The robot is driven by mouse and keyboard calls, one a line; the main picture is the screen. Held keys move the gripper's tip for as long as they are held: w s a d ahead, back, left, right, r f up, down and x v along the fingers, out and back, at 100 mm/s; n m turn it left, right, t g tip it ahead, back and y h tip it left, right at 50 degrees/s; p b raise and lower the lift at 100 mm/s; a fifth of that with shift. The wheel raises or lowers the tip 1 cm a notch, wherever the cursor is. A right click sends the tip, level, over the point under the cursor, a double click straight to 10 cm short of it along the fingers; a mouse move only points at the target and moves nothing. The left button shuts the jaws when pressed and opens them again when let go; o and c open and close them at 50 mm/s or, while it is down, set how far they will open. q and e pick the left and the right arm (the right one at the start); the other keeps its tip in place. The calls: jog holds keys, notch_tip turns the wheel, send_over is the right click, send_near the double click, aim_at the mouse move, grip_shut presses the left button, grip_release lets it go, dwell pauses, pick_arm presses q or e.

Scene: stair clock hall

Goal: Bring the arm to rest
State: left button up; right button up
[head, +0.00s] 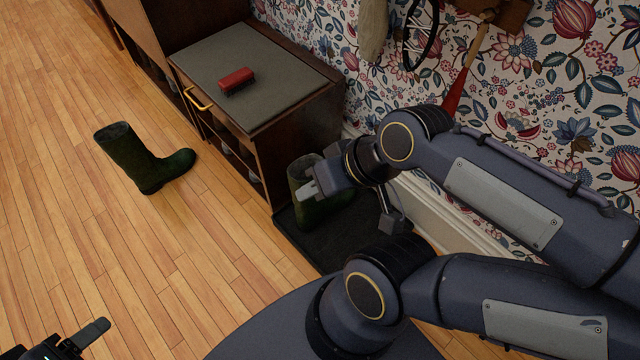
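My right gripper (309,191) is at the middle of the head view, in front of the upper part of a green boot (312,210). Its pale fingertips show side-on, and I cannot tell whether they are apart or touch the boot. The boot stands upright on a black tray (300,243) beside the cabinet, partly hidden by the gripper and arm. My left gripper (88,334) shows only in part at the bottom left corner. One dark finger is visible with nothing seen against it, and the rest is cut off.
A second green boot (145,160) stands on the wooden floor at the left. A low cabinet (251,75) with a grey top holds a red brush (237,80). Items hang on the flowered wall, among them a shoehorn-like red piece (455,92). Open floor lies at the left.

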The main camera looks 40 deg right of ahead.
jog(key=shift+s, duration=0.1)
notch_tip(320, 180, up, 27)
jog(key=p, duration=2.7)
jog(key=shift+r, duration=0.1)
